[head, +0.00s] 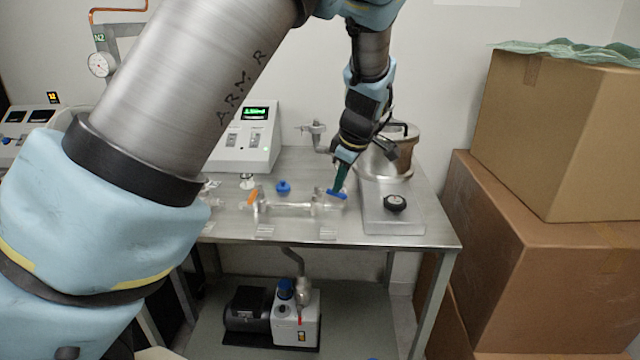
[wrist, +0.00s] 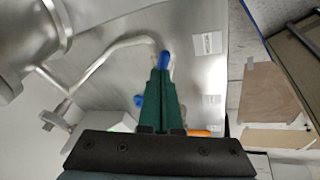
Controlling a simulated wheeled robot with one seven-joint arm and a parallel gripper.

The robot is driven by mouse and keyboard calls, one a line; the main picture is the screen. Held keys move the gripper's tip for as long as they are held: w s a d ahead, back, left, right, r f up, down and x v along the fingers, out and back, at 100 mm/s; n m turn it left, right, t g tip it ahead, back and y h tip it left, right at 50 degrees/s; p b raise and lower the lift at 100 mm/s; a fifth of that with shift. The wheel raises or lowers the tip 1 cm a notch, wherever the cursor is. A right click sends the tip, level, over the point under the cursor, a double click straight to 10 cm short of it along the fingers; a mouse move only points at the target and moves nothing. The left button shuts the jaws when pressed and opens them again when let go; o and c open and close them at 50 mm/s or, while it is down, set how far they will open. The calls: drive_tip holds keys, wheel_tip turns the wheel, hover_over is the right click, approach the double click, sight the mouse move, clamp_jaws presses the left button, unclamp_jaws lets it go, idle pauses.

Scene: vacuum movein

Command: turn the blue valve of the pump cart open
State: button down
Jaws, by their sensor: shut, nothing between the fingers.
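The blue valve handle (head: 337,194) sits at the right end of the clear glass tubing on the pump cart's steel top (head: 440,232). It lies roughly crosswise in the head view. My gripper (head: 340,184) points down at it with green fingers shut and empty, the tips at or just above the handle. In the wrist view the shut fingertips (wrist: 161,72) overlap the near part of the blue handle (wrist: 165,57). I cannot tell whether they touch it.
An orange handle (head: 253,197) and a blue knob (head: 283,187) are left of the valve. A metal vessel (head: 385,165) and a plate with a black knob (head: 395,203) are close on the right. A pump (head: 295,318) is below. Cardboard boxes (head: 545,255) crowd the right.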

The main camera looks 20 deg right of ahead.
drive_tip(key=shift+w+d+f, duration=0.1)
drive_tip(key=shift+w+d, duration=0.35)
drive_tip(key=shift+d, duration=0.15)
drive_tip(key=shift+w+d, duration=0.3)
idle(3.4)
drive_tip(key=shift+a, duration=0.15)
idle(0.6)
